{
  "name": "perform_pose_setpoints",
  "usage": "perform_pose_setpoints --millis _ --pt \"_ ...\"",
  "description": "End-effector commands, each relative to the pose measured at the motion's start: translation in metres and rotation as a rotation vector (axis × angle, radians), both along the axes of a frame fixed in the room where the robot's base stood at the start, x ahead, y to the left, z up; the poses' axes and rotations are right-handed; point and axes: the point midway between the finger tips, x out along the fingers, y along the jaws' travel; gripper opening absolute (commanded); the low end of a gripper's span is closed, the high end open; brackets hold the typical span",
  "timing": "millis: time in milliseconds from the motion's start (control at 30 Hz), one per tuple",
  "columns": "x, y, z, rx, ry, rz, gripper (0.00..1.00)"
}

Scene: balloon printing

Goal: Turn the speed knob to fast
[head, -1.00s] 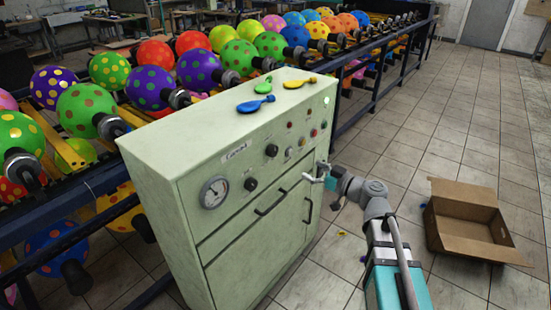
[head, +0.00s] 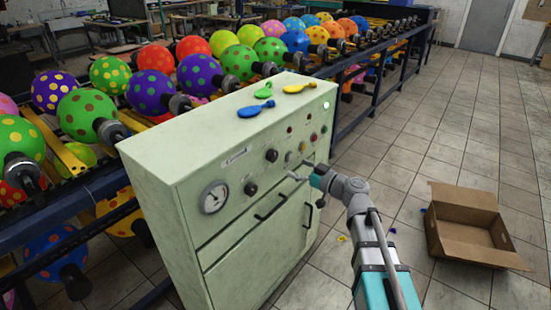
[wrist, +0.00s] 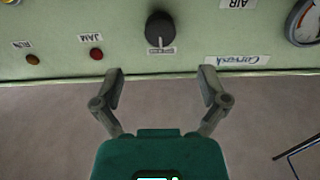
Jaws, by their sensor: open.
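The green control cabinet (head: 185,160) carries two black knobs on its sloping front panel. The upper black knob (head: 271,156) also shows in the wrist view (wrist: 160,30), upside down, with a pale pointer line and a small label I cannot read clearly. The lower black knob (head: 250,188) is beside the pressure gauge (head: 214,197). My gripper (head: 296,174) is in front of the panel, right of and below the upper knob. In the wrist view its fingers (wrist: 160,88) are apart and empty, with the knob beyond them and centred between them, not touched.
A red lamp (wrist: 96,53) marked JAM and an amber lamp (wrist: 33,59) are beside the knob. Cabinet handles (head: 271,206) stick out below. Flat balloons (head: 256,108) lie on top. A cardboard box (head: 470,225) is on the floor at right.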

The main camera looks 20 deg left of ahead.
Motion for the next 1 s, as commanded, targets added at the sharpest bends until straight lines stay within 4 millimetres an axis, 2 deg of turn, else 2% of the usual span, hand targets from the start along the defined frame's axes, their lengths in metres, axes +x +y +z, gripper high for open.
perform_pose_setpoints --millis 300,500,700,1000 --pt "0.019 0.048 0.000 0.000 0.000 0.002 0.93" --pt "0.027 0.070 0.000 0.000 0.000 0.001 0.93" --pt "0.030 0.081 0.000 0.000 0.000 0.000 0.93" --pt "0.030 0.082 0.000 0.000 0.000 -0.001 0.93"
